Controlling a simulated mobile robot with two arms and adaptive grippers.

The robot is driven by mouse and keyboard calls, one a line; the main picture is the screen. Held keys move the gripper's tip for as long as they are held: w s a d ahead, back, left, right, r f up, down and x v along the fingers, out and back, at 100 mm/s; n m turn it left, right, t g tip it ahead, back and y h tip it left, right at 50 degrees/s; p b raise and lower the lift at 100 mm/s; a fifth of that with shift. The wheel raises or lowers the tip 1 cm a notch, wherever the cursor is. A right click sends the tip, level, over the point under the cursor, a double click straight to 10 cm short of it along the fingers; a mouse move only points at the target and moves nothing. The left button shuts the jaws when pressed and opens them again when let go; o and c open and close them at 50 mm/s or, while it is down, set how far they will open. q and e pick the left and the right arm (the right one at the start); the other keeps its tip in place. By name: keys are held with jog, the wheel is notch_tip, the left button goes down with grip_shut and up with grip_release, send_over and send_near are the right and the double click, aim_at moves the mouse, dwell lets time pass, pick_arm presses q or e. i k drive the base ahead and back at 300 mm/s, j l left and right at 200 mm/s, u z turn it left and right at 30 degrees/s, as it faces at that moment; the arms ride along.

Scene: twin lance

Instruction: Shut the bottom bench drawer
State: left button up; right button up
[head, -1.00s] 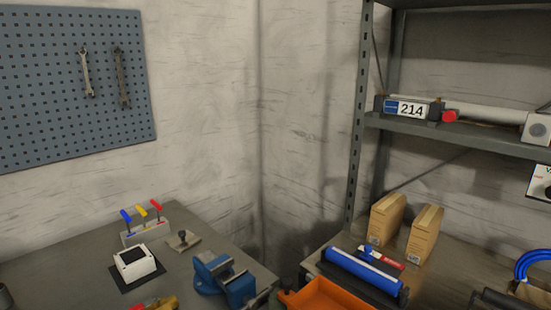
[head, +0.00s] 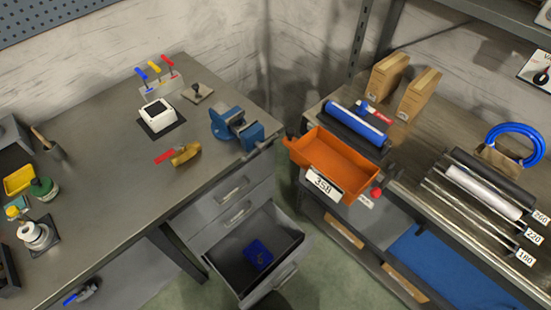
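The bottom bench drawer (head: 288,273) is pulled out from the grey bench in the head view, below the vise. A blue object (head: 258,254) lies inside it. Its front and handle face the lower right. Two drawers above it, the upper one (head: 232,189) and the one under that (head: 238,212), look shut. Neither of my grippers is in view.
The workbench (head: 110,208) carries a blue vise (head: 235,128) at its corner. An orange bin (head: 335,160) labelled 358 sticks out from the right-hand bench. Green floor (head: 340,270) lies open between the benches, right of the drawer.

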aim_at(281, 236)
jog(key=k, duration=1.25)
